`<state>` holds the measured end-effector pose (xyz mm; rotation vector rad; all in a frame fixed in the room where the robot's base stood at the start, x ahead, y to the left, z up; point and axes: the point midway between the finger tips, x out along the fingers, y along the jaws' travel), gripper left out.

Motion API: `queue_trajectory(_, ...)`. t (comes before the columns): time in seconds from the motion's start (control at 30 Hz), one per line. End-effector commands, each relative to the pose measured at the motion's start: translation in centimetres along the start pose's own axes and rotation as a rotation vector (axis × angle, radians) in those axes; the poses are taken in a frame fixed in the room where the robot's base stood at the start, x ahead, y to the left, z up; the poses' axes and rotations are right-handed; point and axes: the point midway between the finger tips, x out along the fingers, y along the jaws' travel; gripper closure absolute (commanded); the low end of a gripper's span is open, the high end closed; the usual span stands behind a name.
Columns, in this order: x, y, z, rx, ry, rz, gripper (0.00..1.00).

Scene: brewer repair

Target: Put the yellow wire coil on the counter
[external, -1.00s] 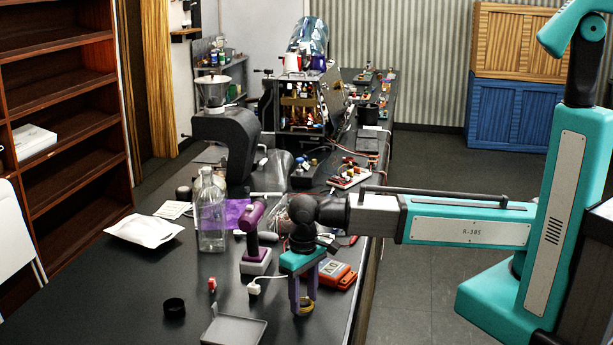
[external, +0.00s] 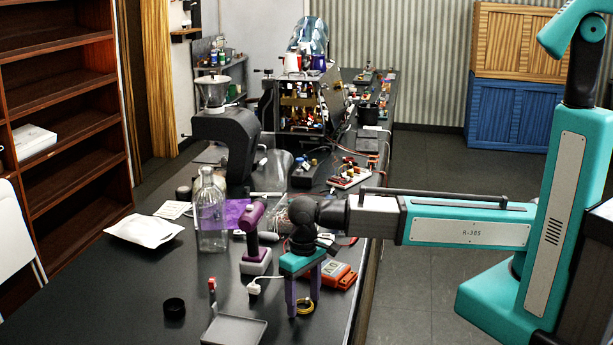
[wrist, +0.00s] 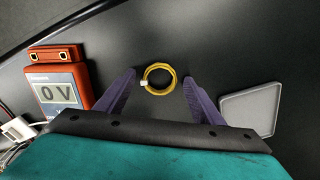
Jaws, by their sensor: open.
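The yellow wire coil (wrist: 158,67) lies flat on the dark counter (wrist: 225,50), with a small white tag on its left side. In the wrist view my gripper (wrist: 159,77) is open, with one purple finger on each side of the coil and a gap to both. In the external view the coil (external: 309,308) shows at the fingertips of my gripper (external: 303,305), which points down over the counter's near right part. The exact height of the fingertips above the counter is hard to tell.
An orange meter (wrist: 60,82) reading "0 V" lies left of the gripper in the wrist view; a grey tray (wrist: 252,107) is on the right.

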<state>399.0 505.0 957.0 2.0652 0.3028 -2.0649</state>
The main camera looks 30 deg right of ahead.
Motion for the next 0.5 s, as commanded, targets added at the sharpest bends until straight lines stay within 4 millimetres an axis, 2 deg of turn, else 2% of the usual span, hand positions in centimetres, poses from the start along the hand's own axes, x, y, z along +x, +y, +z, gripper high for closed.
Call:
queue_trajectory(0.2,0.2,0.0,0.0,0.000,0.001,0.000,0.38)
queue_trajectory(0.5,-2.9,-0.1,-0.1,0.000,0.001,0.000,0.38)
